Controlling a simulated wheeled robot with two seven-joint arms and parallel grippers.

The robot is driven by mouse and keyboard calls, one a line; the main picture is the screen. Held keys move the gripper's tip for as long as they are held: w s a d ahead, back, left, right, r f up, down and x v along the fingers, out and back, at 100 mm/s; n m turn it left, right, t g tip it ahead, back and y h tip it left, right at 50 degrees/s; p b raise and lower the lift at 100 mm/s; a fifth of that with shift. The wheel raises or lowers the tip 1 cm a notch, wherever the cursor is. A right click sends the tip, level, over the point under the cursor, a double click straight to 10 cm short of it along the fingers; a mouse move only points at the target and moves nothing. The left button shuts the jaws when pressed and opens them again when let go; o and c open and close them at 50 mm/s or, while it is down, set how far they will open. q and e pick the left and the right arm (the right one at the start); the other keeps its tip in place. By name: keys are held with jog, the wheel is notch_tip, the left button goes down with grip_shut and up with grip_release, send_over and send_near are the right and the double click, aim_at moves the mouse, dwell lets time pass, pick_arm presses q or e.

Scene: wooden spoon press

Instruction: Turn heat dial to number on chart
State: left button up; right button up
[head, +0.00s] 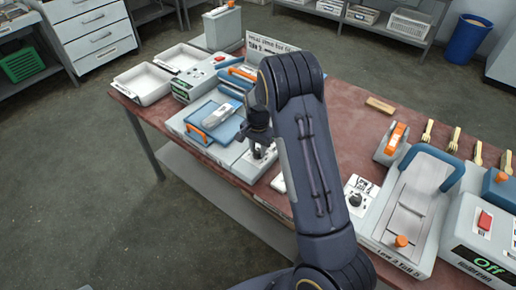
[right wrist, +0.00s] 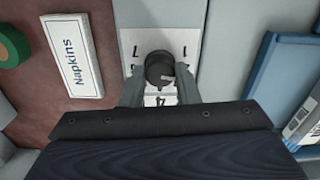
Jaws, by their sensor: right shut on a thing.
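The black heat dial (right wrist: 159,66) sits on a white plate (right wrist: 190,40) with numbers around it, in the right wrist view. A light pointer mark shows on the dial's lower right side. The numbers are partly hidden and hard to read. My right gripper (right wrist: 160,78) is shut on the dial, one finger on each side. In the head view my right gripper (head: 261,148) reaches down to this dial at the front of the left blue-and-grey press (head: 180,122). A chart sign (head: 268,44) stands at the back of the table, its lower part hidden by my arm. My left gripper is out of view.
A box marked Napkins (right wrist: 72,56) lies close beside the dial plate, with a green roll (right wrist: 10,45) beyond it. A second press (head: 412,205) with its own dial (head: 355,199) stands at the right. White trays (head: 143,82) stand at the left; several wooden utensils (head: 454,138) lie at far right.

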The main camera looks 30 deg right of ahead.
aim_at(258, 151)
jog(key=o, duration=1)
jog(key=shift+c, duration=0.2)
notch_tip(258, 151, up, 8)
jog(key=shift+f+b, duration=0.1)
jog(key=shift+b, duration=0.45)
jog(key=s+a+r+n+t+y, duration=0.25)
jog(key=s+r, duration=0.35)
jog(key=s, duration=0.3)
jog(key=s+a+r+n+t+y, duration=0.1)
jog(key=s+a+r+n+y, duration=0.2)
jog(key=s+r, duration=0.45)
jog(key=s+a+f+n+t+h, duration=0.1)
jog(key=s+a+n, duration=0.1)
jog(key=s, duration=0.4)
jog(key=s+a+n+t, duration=0.1)
jog(key=s+a+n, duration=0.2)
jog(key=s, duration=0.3)
jog(key=shift+s+a+f+h, duration=0.35)
jog(key=shift+s+a+f, duration=0.05)
jog(key=shift+a, duration=0.15)
